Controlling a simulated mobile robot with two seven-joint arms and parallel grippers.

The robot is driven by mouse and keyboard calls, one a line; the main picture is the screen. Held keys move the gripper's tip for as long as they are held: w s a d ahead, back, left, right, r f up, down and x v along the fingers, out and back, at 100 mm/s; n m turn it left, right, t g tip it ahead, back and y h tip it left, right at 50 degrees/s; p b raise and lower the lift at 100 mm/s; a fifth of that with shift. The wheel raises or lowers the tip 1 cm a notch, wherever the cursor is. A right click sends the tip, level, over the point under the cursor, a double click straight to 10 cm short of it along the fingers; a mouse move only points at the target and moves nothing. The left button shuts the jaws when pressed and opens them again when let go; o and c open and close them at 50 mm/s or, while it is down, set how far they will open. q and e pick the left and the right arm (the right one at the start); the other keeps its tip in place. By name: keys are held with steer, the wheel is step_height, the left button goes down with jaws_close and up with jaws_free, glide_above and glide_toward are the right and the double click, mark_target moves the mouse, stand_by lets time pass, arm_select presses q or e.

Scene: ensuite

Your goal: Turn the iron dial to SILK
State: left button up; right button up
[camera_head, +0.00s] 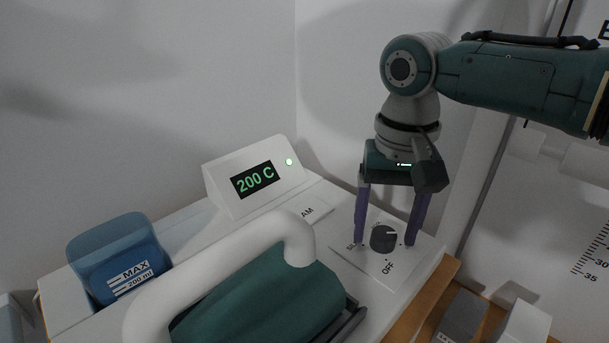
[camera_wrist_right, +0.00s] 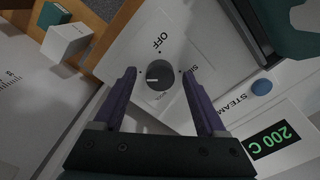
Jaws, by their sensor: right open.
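The iron dial (camera_head: 384,238) is a dark round knob on a white panel (camera_head: 375,270) of the ironing station. Its white mark points right in the head view, and left in the right wrist view (camera_wrist_right: 159,75). The OFF label (camera_wrist_right: 160,40) is readable. A label starting "SI" (camera_wrist_right: 191,72) is partly hidden by a finger, on the side opposite the mark. My right gripper (camera_head: 385,243) is open, pointing down, with one purple finger on each side of the dial and gaps between. My left gripper is out of view.
A display (camera_head: 255,180) reads 200 C, with a green light.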

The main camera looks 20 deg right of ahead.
jaws_close()
stand_by(0.6)
